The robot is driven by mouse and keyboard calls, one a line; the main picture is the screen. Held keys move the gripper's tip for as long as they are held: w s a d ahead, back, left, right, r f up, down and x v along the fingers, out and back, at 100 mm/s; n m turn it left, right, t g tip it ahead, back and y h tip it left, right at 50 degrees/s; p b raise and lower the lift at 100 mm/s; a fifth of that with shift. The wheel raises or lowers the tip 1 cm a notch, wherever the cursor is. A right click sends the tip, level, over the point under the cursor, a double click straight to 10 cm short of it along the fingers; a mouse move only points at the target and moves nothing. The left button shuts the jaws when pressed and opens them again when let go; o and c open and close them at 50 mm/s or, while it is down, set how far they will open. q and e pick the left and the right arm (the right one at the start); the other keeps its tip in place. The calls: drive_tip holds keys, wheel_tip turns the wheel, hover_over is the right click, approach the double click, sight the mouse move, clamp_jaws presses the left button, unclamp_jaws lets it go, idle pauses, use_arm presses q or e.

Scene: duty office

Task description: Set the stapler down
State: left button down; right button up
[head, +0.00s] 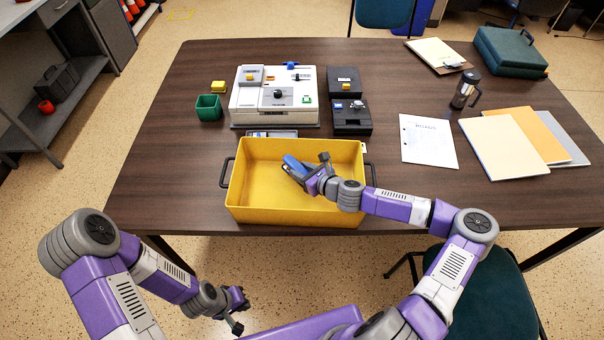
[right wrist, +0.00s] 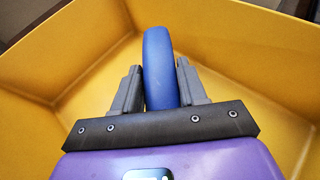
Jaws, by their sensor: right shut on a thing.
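The stapler (head: 293,164) is blue and is held in my right gripper (head: 306,173), over or inside the yellow bin (head: 254,208) on the table. In the right wrist view the stapler (right wrist: 160,62) stands up between the two fingers (right wrist: 160,88), with the bin's yellow walls (right wrist: 70,60) around it. I cannot tell whether the stapler touches the bin floor. My left gripper (head: 240,312) hangs low in front of the table, away from the bin; its fingers look apart and nothing shows between them.
The table's left side is clear.

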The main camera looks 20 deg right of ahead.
drive_tip(key=shift+f, duration=0.25)
drive_tip(key=shift+f+b, duration=0.3)
drive_tip(key=shift+f, duration=0.2)
drive_tip(key=o, duration=1.2)
drive_tip(key=shift+r+p, duration=0.4)
drive_tip(key=shift+r, duration=0.1)
drive_tip(key=p+v, duration=0.1)
drive_tip(key=v, duration=0.6)
drive_tip(key=shift+s+d+p, duration=0.15)
drive_tip(key=shift+s+p, duration=0.1)
drive_tip(key=shift+p, duration=0.1)
drive_tip(key=shift+r, duration=0.1)
